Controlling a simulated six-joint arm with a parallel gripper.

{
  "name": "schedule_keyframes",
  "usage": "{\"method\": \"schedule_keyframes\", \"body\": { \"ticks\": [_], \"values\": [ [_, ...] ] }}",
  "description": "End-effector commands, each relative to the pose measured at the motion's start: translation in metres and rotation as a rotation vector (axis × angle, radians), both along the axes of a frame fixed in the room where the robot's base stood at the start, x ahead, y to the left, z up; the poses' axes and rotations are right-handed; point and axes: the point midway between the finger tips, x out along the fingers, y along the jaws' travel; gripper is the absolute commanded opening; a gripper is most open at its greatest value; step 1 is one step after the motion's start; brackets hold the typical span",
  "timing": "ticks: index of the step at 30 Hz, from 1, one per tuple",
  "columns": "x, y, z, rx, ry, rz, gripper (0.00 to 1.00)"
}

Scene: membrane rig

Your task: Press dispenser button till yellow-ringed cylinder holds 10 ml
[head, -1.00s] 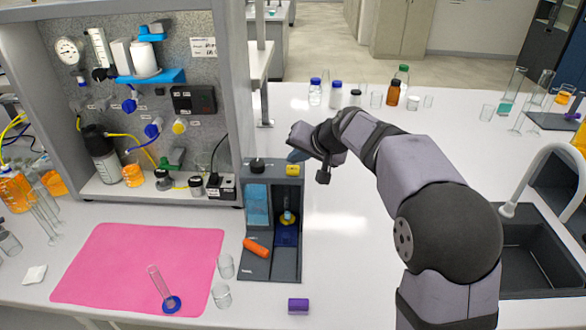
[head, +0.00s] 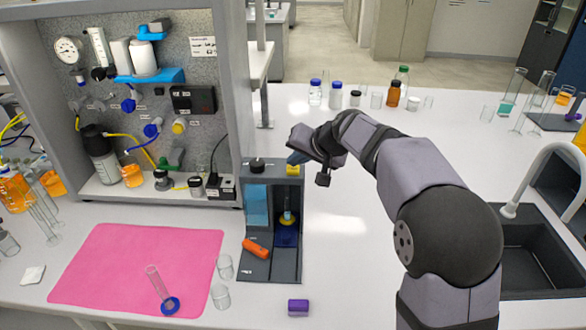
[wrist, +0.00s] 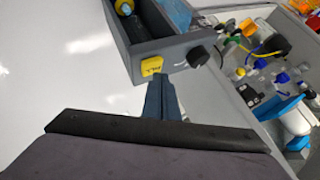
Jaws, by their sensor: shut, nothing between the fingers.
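The dark dispenser (head: 271,272) stands in the middle of the bench. Its yellow button (head: 293,170) is on the top at the right and shows large in the wrist view (wrist: 152,66). The yellow-ringed cylinder (head: 287,217) stands in the dispenser's right bay; its yellow part also shows at the top of the wrist view (wrist: 125,8). Its liquid level is too small to read. My gripper (head: 297,158) is shut and empty, its tips (wrist: 161,78) right by the button. I cannot tell whether they touch it.
A black knob (head: 257,165) sits on the dispenser's top left, and an orange object (head: 256,248) lies at its front. Glass beakers (head: 221,296) and a purple block (head: 298,306) are near the front edge.

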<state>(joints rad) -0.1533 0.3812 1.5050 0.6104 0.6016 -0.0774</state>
Motion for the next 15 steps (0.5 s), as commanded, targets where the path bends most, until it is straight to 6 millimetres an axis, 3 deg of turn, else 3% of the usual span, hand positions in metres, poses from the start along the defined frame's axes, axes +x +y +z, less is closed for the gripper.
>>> {"method": "schedule_keyframes", "body": {
  "ticks": [15],
  "values": [
    [0.0000,0.0000,-0.0061,0.000,0.000,0.000,0.00]
  ]
}}
